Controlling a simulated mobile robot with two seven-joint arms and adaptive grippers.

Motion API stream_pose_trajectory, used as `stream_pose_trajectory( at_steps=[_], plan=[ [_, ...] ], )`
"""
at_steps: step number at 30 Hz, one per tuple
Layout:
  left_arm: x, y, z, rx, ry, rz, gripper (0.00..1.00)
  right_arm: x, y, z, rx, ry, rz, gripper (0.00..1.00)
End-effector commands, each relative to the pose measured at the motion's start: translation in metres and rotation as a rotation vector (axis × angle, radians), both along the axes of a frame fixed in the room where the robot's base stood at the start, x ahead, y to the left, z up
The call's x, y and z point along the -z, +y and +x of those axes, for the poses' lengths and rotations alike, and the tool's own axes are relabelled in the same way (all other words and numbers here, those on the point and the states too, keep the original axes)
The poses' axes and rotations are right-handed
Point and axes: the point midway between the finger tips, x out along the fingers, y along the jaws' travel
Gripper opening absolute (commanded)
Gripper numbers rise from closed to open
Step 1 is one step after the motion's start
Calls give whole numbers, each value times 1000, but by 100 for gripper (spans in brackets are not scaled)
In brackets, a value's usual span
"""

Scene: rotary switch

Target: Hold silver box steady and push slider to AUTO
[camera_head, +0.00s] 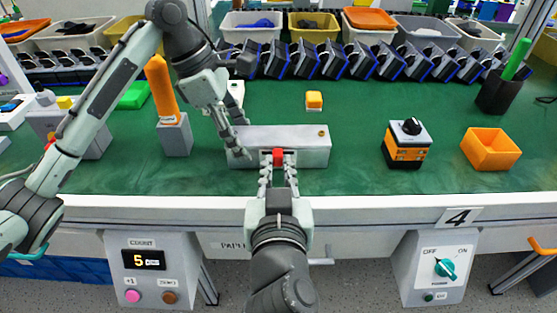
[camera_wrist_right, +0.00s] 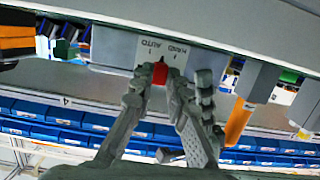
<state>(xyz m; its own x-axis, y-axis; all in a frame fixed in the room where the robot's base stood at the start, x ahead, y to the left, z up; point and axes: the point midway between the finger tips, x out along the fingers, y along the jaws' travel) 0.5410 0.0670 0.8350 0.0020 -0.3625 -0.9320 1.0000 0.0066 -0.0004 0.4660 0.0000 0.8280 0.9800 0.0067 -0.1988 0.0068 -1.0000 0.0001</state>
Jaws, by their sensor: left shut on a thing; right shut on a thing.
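The silver box (camera_head: 305,149) lies on the green table top near its front edge. A red slider (camera_head: 278,157) sits on its front face. In the right wrist view the box (camera_wrist_right: 115,50) shows upside down, with the words AUTO and HAND beside the red slider (camera_wrist_right: 159,73). The slider is around the two labels; its exact setting is hard to tell. My left gripper (camera_head: 240,134) is shut on the left end of the silver box. My right gripper (camera_head: 278,168) is shut on the slider from the front; its fingers also show in the right wrist view (camera_wrist_right: 157,90).
A yellow block (camera_head: 314,100) lies behind the box. An orange-black switch unit (camera_head: 407,150) and an orange bin (camera_head: 490,149) stand to the right. A grey block with an orange handle (camera_head: 175,135) stands left, near my left arm. Table between box and switch unit is clear.

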Motion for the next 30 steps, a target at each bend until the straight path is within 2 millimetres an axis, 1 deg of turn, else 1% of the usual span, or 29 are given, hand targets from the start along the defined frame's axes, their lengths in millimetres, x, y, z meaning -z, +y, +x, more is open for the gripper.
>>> stream_pose_trajectory(
  at_steps=[18,19,23,24,30],
  plan=[
    [-1,0,0,-2,-2,0,21,0,-16,0,2,1,0,0],
    [-1,0,0,-2,-2,0,21,0,-16,0,2,1,0,16],
    [-1,0,0,-2,-2,0,21,0,-15,0,1,1,0,32],
    [-1,0,0,-2,-2,0,21,0,-15,0,1,1,0,34],
    [-1,0,0,-1,-2,0,21,0,-15,0,1,0,0,34]
  ],
)
